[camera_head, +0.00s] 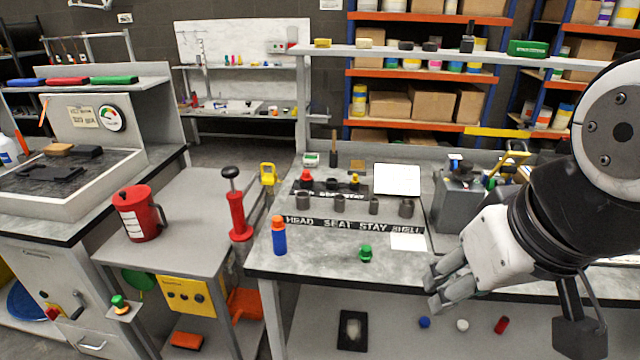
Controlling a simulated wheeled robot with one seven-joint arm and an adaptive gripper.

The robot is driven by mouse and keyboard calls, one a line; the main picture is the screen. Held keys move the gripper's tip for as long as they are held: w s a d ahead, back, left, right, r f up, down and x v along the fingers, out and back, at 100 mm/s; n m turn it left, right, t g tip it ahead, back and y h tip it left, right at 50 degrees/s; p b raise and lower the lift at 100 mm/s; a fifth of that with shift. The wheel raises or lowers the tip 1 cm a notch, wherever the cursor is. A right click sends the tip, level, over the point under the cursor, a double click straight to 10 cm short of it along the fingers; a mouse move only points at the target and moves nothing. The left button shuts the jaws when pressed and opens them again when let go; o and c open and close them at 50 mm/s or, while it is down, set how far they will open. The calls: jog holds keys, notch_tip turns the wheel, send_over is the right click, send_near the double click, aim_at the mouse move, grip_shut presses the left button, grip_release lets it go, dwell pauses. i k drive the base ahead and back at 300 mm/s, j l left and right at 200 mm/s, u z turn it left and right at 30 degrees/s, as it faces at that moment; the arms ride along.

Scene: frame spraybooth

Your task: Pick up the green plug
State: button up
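A small green plug (365,253) stands on the grey bench top (320,262), near its front edge and in front of the lettered strip. My gripper (436,287) is to the right of the plug and nearer to me, by the front edge of the bench. Its grey fingers are spread apart with nothing visible between them. The gripper and plug are clearly apart. Nothing covers the plug.
An orange-capped blue bottle (279,238) stands left of the plug. Behind it are a lettered strip (350,224), several dark cylinders and a white card (408,242). A grey metal box (458,203) stands at right. The bench top around the plug is clear.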

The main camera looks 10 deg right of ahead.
aim_at(365, 254)
jog(key=z, duration=0.75)
jog(key=i+u, duration=0.3)
jog(key=i, duration=0.2)
